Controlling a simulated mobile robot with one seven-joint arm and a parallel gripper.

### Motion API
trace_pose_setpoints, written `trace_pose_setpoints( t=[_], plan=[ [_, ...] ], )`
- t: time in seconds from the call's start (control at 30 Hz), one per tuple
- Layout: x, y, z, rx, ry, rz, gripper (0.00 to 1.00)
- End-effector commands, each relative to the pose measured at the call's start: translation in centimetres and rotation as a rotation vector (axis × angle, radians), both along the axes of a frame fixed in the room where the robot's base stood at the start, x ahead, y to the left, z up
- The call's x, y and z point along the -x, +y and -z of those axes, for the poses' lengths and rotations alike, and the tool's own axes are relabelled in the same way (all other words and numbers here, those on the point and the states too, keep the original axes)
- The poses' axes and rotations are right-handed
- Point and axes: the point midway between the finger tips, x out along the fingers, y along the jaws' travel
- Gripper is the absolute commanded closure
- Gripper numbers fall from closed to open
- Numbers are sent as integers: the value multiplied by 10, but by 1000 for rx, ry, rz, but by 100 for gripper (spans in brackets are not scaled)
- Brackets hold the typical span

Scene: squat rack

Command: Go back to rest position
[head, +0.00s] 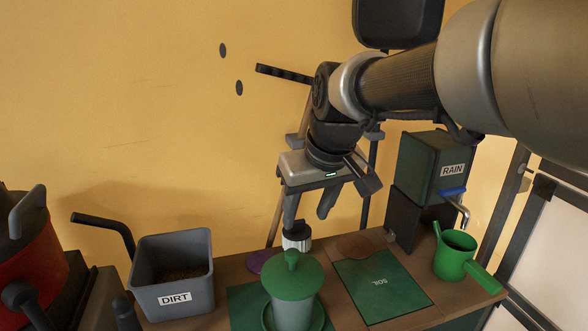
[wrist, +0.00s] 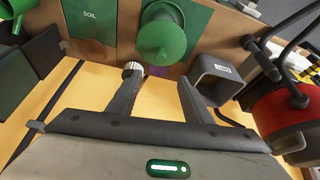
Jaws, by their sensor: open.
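My gripper (head: 308,218) hangs above the back of the wooden bench, with its fingers pointing down, apart and empty. In the wrist view its two fingers (wrist: 160,88) are spread with yellow wall showing between them. A small white ridged knob with a dark part (head: 296,237) appears just below one fingertip; it also shows at a fingertip in the wrist view (wrist: 132,68). I cannot tell whether they touch. A green lidded pot (head: 292,283) stands in front of the gripper, on a green saucer.
A grey DIRT bin (head: 175,299) is at left, beside a red machine (head: 25,245). A green SOIL mat (head: 382,290), a green watering can (head: 453,256) and a RAIN box (head: 430,168) with a tap are at right. A dark pole stands behind the gripper.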

Motion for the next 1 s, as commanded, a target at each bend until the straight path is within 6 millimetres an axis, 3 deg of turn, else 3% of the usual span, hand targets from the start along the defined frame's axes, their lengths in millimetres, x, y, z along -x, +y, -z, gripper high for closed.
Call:
trace_pose_setpoints(
  t=[0.17, 0.3, 0.4, 0.6, 0.73, 1.0],
  plan=[
    [18, -17, -25, 2, -15, 46, 54],
    [67, -56, -63, 1, -43, 162, 54],
    [105, -81, -80, -2, -61, 253, 54],
    [157, -111, -86, -15, -86, 382, 54],
    [168, -116, -82, -17, -91, 411, 54],
    [168, -117, -80, -18, -91, 413, 54]
  ],
)
